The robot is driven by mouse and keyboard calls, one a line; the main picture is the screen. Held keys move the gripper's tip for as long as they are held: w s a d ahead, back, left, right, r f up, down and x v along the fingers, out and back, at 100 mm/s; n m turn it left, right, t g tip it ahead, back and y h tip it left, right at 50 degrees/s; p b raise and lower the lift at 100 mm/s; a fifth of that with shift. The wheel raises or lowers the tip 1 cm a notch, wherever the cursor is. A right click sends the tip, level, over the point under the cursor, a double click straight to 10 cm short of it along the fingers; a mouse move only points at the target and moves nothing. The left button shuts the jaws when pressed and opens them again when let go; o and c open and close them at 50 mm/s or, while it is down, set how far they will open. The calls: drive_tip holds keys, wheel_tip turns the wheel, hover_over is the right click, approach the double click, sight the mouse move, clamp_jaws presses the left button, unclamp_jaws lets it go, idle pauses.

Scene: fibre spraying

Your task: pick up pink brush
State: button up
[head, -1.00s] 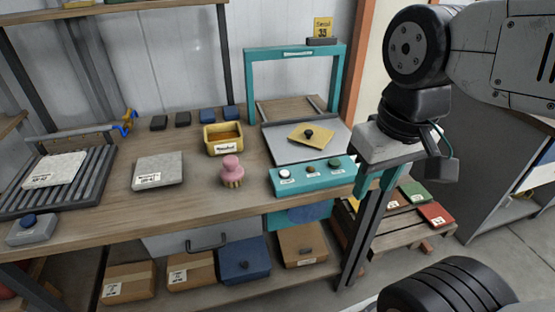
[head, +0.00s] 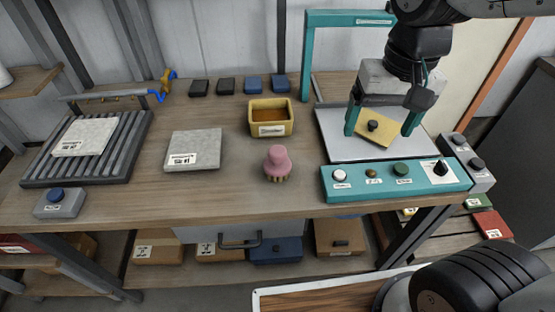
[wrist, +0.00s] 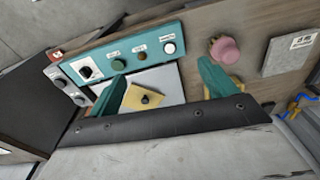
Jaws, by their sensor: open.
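The pink brush (head: 277,163) stands on the wooden bench with its pink knob up and tan bristles down, left of the teal control panel. It also shows in the wrist view (wrist: 225,48), beyond one fingertip. My gripper (head: 382,122) has two teal fingers spread wide with nothing between them. It hangs above the grey plate of the teal-framed press, to the right of the brush and apart from it. In the wrist view my gripper (wrist: 160,92) frames the yellow piece with a black knob (wrist: 145,97), which lies beyond the fingers.
A yellow bin (head: 270,131) stands just behind the brush. A grey slab (head: 192,150) lies to its left, and the teal control panel (head: 395,182) with buttons is to its right. The teal press frame (head: 307,60) rises behind. Bare bench top lies in front of the brush.

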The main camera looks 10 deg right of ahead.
drive_tip(key=w+a+f, duration=0.4)
drive_tip(key=w+a, duration=0.2)
drive_tip(key=m, duration=0.2)
hover_over(278, 149)
drive_tip(key=s, duration=0.1)
drive_tip(key=shift+g, duration=0.4)
drive_tip(key=f, duration=0.4)
drive_tip(key=d+f, duration=0.1)
drive_tip(key=f, duration=0.1)
drive_tip(key=shift+f, duration=0.2)
drive_tip(key=f, duration=0.5)
drive_tip(key=w+a+f, duration=0.1)
drive_tip(key=f, duration=0.2)
drive_tip(key=shift+f, duration=0.3)
drive_tip(key=shift+c, duration=0.3)
drive_tip(key=c, duration=1)
drive_tip(key=shift+c, duration=0.2)
drive_tip(key=shift+r, duration=0.15)
